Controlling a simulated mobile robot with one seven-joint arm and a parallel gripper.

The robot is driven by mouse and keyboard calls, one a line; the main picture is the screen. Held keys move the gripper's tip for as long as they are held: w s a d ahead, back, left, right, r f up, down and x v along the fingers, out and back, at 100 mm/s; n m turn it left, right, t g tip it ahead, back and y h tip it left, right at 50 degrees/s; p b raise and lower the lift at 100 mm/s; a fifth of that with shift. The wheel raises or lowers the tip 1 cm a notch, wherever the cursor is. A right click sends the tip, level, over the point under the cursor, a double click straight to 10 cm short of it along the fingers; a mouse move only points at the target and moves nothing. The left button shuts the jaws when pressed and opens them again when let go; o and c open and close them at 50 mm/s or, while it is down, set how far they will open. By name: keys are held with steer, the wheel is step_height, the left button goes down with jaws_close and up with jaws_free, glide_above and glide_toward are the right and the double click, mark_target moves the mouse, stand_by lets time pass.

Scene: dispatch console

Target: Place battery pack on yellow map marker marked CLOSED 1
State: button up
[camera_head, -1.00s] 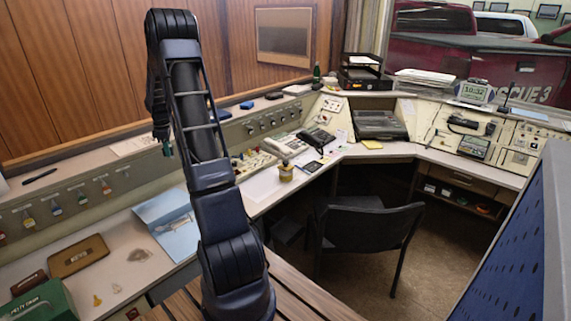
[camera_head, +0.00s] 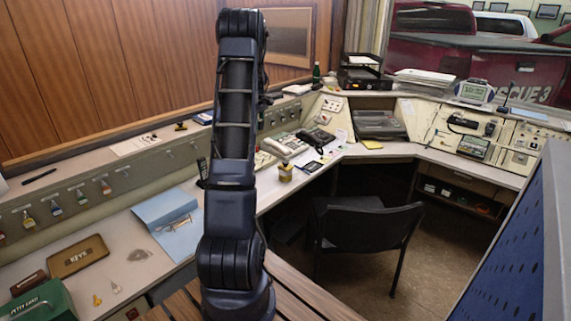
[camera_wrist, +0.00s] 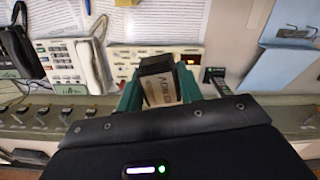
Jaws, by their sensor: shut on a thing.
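My gripper (camera_wrist: 160,92) has green fingers in the wrist view. They are shut on the battery pack (camera_wrist: 160,86), a small block with a dark top and a pale printed label. It is held above the console. In the head view my arm hides the gripper and the pack. Two small marker-like pieces lie on the left desk in the head view: a yellow one (camera_head: 97,300) and a paler one (camera_head: 115,287). They are too small to read, so I cannot tell whether either is marked CLOSED 1.
On the left desk are a brown board (camera_head: 77,256), a green box (camera_head: 43,303) and a blue folder (camera_head: 170,222). Hanging key tags (camera_head: 55,208) line the panel behind. A telephone (camera_head: 287,146) and a yellow-topped jar (camera_head: 285,172) stand right of my arm. A chair (camera_head: 366,235) stands before the console.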

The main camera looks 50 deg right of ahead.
mark_target(286, 162)
steer(key=s+d+r+m, duration=0.1)
steer(key=s+d+m, duration=0.2)
steer(key=s+d, duration=0.65)
steer(key=f, duration=1.3)
steer(key=a+f, duration=0.1)
steer(key=f, duration=0.5)
steer(key=shift+f, duration=0.15)
steer(key=o, duration=1.1)
steer(key=shift+f, duration=0.1)
steer(key=shift+c, duration=0.2)
step_height(286, 162, up, 12)
